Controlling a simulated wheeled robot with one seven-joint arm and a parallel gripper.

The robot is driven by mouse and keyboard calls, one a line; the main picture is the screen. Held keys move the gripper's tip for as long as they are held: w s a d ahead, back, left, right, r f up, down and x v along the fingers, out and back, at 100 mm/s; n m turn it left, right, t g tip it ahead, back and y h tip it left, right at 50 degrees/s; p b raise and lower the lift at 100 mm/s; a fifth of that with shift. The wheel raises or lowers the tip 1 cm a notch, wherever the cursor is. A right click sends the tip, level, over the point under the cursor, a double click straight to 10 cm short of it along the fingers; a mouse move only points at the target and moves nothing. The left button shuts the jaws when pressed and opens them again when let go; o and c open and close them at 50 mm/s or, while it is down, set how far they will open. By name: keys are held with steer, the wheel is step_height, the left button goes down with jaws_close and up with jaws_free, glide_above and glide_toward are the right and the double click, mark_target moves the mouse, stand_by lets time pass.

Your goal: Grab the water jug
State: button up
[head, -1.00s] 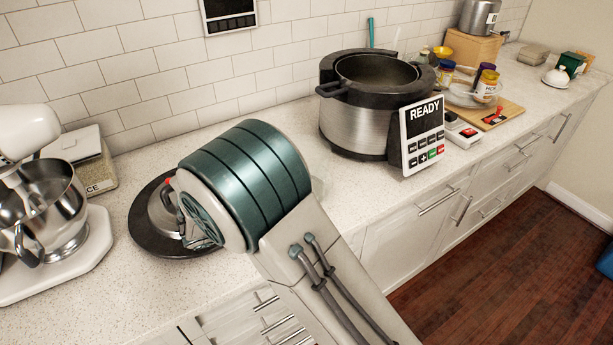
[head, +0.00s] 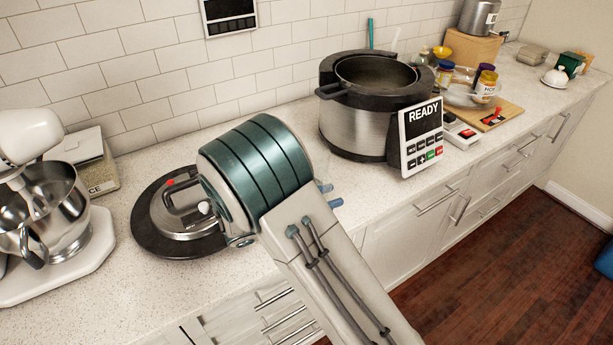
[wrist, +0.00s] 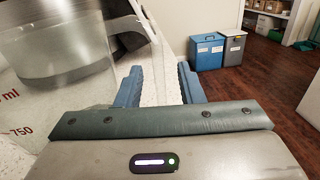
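The water jug (wrist: 58,75) shows in the wrist view as a large clear vessel with red measuring marks, close up at the left. Its lower part is cut off by my gripper's body and the picture's edge. In the head view, the blue fingertips (head: 330,193) stick out to the right of my wrist, and the jug cannot be seen.
A large cooker (head: 352,125) with a READY panel stands behind my wrist. A round lid (head: 178,215) lies left of it, near a stand mixer (head: 60,215). Jars and a cutting board (head: 495,118) are farther right. Blue and grey bins (wrist: 207,52) stand on the floor.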

jaws_close()
steer(key=shift+r, duration=0.2)
